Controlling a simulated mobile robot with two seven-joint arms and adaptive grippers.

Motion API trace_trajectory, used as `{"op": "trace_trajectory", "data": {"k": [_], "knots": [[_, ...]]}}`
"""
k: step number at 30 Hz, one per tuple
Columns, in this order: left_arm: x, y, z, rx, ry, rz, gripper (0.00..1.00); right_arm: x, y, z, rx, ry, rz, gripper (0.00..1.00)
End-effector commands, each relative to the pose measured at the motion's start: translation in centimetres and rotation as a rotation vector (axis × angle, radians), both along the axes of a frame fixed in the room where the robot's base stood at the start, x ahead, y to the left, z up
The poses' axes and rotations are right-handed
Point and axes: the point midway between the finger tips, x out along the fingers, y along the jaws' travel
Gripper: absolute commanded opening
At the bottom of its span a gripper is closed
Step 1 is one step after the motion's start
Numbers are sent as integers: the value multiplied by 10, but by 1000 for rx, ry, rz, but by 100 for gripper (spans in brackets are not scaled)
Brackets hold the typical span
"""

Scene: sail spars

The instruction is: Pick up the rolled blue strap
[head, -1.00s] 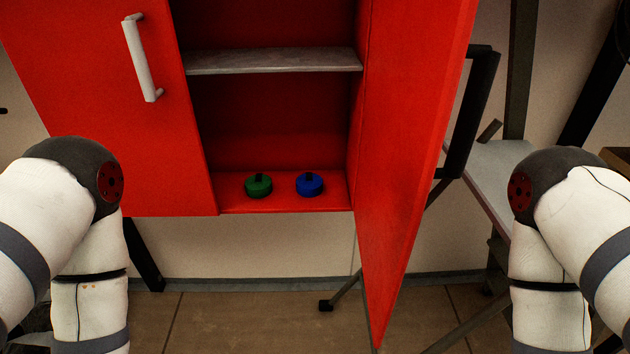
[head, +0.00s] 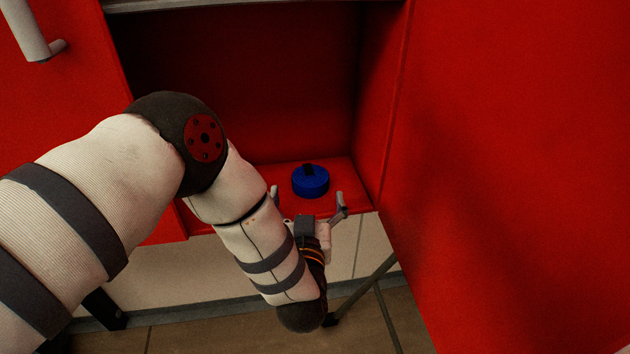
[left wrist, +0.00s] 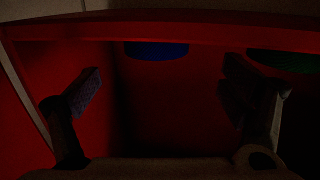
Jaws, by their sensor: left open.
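The rolled blue strap (head: 310,182) sits on the red cabinet floor near its front, with a black piece on top. It also shows at the top of the left wrist view (left wrist: 156,50). My left gripper (head: 308,201) is open and empty at the cabinet's front edge, its fingers spread just in front of the strap. In the left wrist view the two fingers (left wrist: 170,92) are apart, and the strap lies ahead between them, not touched. My right gripper is out of view.
The red cabinet's floor edge (head: 352,201) is by my gripper. The open red door (head: 510,150) stands close on the right; a shelf (head: 240,3) is above. A green roll (left wrist: 285,62) shows in the left wrist view, hidden behind my arm in the head view.

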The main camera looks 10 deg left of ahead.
Motion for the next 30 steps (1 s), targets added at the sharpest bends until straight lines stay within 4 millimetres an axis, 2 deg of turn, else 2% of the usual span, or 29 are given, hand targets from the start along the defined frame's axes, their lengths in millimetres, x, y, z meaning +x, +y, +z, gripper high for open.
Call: {"op": "trace_trajectory", "data": {"k": [12, 15, 21, 28, 30], "knots": [[68, 10, -8, -2, 4, 1, 91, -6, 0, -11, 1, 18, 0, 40], [76, 11, -7, 0, 5, 0, 91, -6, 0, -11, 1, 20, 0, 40], [77, 11, -6, 0, 5, -2, 91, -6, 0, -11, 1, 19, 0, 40], [77, 11, -7, 0, 5, -2, 39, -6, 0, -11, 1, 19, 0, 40], [77, 11, -7, 0, 6, -2, 36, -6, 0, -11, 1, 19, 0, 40]]}}
